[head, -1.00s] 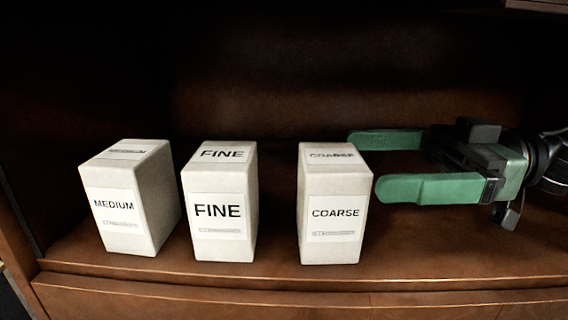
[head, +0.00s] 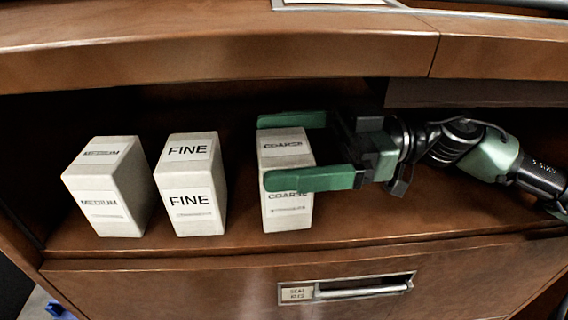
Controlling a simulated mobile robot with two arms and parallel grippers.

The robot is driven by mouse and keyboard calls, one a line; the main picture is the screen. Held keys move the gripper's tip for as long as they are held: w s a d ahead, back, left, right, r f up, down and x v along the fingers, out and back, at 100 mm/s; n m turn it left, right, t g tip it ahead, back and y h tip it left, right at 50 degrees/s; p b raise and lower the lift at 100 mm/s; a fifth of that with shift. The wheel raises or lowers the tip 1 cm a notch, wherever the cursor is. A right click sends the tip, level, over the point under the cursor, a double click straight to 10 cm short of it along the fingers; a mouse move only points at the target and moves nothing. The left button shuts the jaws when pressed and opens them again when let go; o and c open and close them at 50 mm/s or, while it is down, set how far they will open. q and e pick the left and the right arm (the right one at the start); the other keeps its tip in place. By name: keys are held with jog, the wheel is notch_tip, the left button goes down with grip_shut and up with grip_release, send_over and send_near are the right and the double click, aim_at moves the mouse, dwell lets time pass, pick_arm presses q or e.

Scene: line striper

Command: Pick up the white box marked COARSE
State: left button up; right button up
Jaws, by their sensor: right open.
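The white box marked COARSE (head: 287,216) stands upright on the brown shelf, the rightmost of three white boxes. My right gripper (head: 291,151) reaches in from the right with its two green fingers open. The fingers lie on either side of the COARSE box, one in front and one behind. The front finger covers part of the box's front label. I cannot tell whether either finger touches the box. My left gripper is not in view.
White boxes marked FINE (head: 190,203) and MEDIUM (head: 104,208) stand to the left on the same shelf (head: 240,237). A wooden top edge (head: 200,52) overhangs the shelf. A drawer with a metal handle (head: 362,287) is below.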

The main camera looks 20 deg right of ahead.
jog(key=c, duration=2)
jog(key=shift+c, duration=0.2)
jog(key=shift+r, duration=0.15)
